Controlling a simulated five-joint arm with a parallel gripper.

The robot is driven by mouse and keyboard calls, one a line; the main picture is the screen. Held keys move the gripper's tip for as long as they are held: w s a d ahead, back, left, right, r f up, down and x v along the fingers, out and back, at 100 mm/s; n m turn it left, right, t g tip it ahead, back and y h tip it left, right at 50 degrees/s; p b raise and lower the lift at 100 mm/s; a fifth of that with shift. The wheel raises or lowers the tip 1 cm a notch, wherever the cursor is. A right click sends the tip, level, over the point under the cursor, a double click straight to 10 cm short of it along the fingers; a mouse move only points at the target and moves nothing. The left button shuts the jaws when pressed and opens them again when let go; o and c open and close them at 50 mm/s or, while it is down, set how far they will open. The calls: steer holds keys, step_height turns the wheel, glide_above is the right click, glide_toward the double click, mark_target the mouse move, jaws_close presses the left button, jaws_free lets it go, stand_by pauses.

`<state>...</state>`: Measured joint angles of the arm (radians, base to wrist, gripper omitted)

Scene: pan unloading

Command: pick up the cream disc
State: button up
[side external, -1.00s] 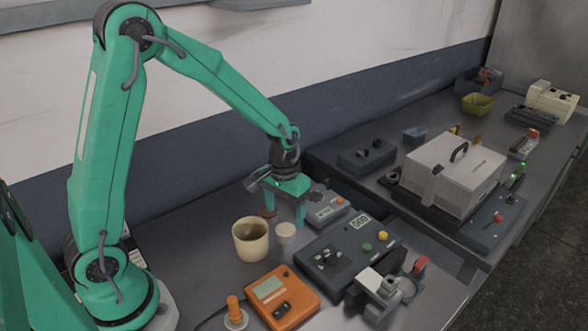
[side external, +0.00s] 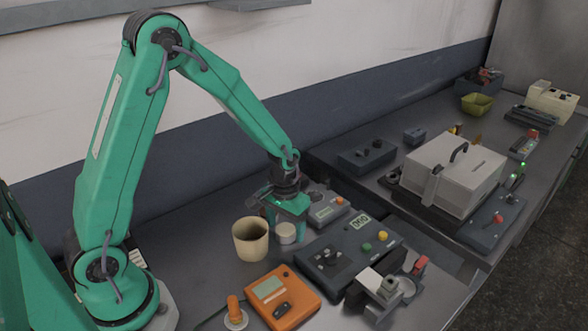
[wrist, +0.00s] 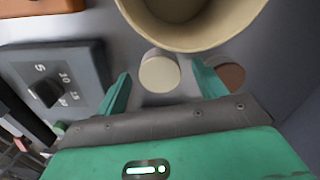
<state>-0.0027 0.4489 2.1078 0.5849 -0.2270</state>
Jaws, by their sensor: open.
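The cream disc (side external: 286,233) is a short, pale round piece standing on the grey bench. It also shows in the wrist view (wrist: 159,72), just beyond the gap between my fingertips. My gripper (side external: 289,227) is open and low over the bench, with one green finger on each side of the disc. In the wrist view my gripper (wrist: 163,78) has its left and right fingers apart, and I see no clear contact with the disc. Whether the fingers reach far enough around it is hard to tell.
A cream cup (side external: 250,240) stands close beside the disc. A brown disc (wrist: 231,76) lies by my right finger in the wrist view. A dark control box (side external: 340,262) and an orange box (side external: 282,298) are nearby. A small grey meter (side external: 327,209) sits behind my gripper.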

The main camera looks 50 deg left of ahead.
mark_target(286, 230)
steer(key=shift+c, duration=0.2)
steer(key=c, duration=1.1)
steer(key=shift+r, duration=0.1)
steer(key=shift+r, duration=0.65)
steer(key=r, duration=0.3)
steer(key=shift+s+d, duration=0.1)
steer(key=shift+d, duration=0.15)
steer(key=s+d+r, duration=0.5)
steer(key=d+r, duration=0.1)
steer(key=d, duration=0.3)
steer(key=shift+s+d+r, duration=0.25)
steer(key=shift+s+r, duration=0.05)
steer(key=shift+s, duration=0.1)
